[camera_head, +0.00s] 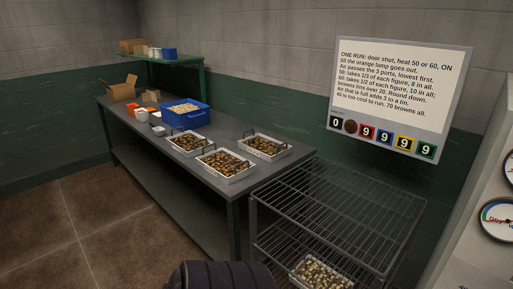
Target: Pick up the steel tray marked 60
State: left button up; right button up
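Three steel trays with dark handles and brown-and-tan pieces stand on the bench: a left tray (187,142), a front tray (225,163) and a right tray (264,147). Another steel tray (322,274) with paler pieces sits low in the wire rack, partly cut off by the bottom edge. I cannot read a 60 on any tray, so I cannot tell which one is so marked. Neither of my grippers shows in the head view.
The grey bench (205,198) holds a blue crate (185,114), a cardboard box (122,91) and small containers at its far end. The wire rack (340,206) stands at its near right end. A sign (398,86) hangs above. Dials (497,219) are at right. Floor (95,225) is clear at left.

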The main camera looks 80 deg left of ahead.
aim_at(268, 149)
jog(key=u, duration=2.4)
jog(key=i+j+z, duration=0.1)
jog(key=j, duration=0.3)
jog(key=i+j+z, duration=0.1)
jog(key=i+j, duration=0.25)
jog(key=j, duration=0.4)
jog(key=i+j+z, duration=0.15)
jog(key=j, duration=0.3)
